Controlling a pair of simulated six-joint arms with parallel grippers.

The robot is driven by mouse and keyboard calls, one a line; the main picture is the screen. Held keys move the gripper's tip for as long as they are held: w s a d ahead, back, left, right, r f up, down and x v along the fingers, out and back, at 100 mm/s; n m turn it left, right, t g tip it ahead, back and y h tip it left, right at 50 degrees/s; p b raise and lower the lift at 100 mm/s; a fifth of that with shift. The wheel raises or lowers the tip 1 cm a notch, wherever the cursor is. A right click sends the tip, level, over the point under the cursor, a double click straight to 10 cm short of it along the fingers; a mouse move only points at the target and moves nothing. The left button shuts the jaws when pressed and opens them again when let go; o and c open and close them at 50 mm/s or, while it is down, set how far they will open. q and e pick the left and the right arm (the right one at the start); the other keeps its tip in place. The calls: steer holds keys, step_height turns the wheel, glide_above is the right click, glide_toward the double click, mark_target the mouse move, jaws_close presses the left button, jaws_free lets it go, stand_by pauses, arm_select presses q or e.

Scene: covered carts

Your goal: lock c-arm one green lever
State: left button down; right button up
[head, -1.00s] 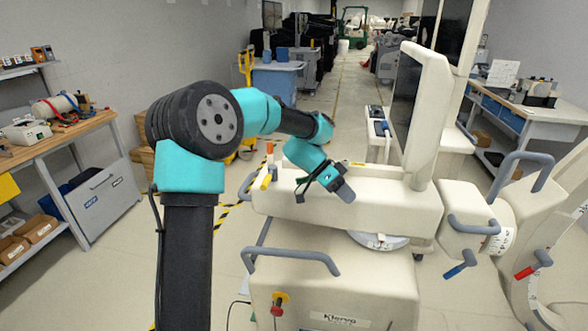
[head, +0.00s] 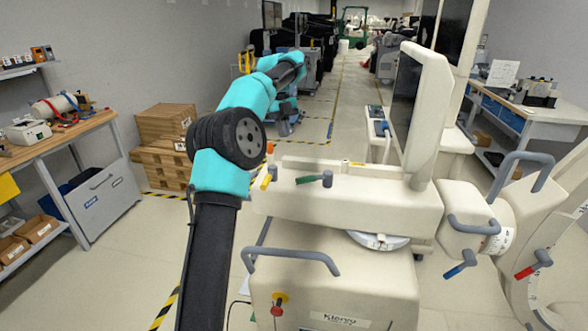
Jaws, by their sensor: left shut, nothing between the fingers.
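The c-arm (head: 345,208) is a cream machine with a long horizontal housing at the middle of the head view. Its green lever (head: 308,180) lies on top of that housing, pointing left from a grey pivot post (head: 327,178). My left arm rises from the bottom and bends away behind the housing. My left gripper (head: 285,128) is shut and empty, small and partly unclear beyond the housing, apart from the green lever. My right gripper is not in view.
Orange and yellow levers (head: 266,180) stand at the housing's left end. A blue lever (head: 455,271) and a red lever (head: 525,272) sit at the right. A tall screen (head: 405,95) rises behind the housing.

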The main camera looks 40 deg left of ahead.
arm_select(q)
steer(key=shift+a+r, duration=0.1)
steer(key=shift+a, duration=0.05)
stand_by(0.3)
steer(key=x, duration=1)
steer(key=shift+s+d, duration=0.25)
steer(key=shift+d, duration=0.2)
steer(key=shift+s+d, duration=0.25)
steer(key=shift+d, duration=0.25)
steer(key=shift+s+d+f, duration=0.15)
steer(key=shift+d+f, duration=0.05)
steer(key=shift+d, duration=0.2)
steer(key=shift+s+d+f, duration=0.2)
steer(key=shift+d+f, duration=0.05)
steer(key=shift+d, duration=0.2)
steer(key=shift+s, duration=0.15)
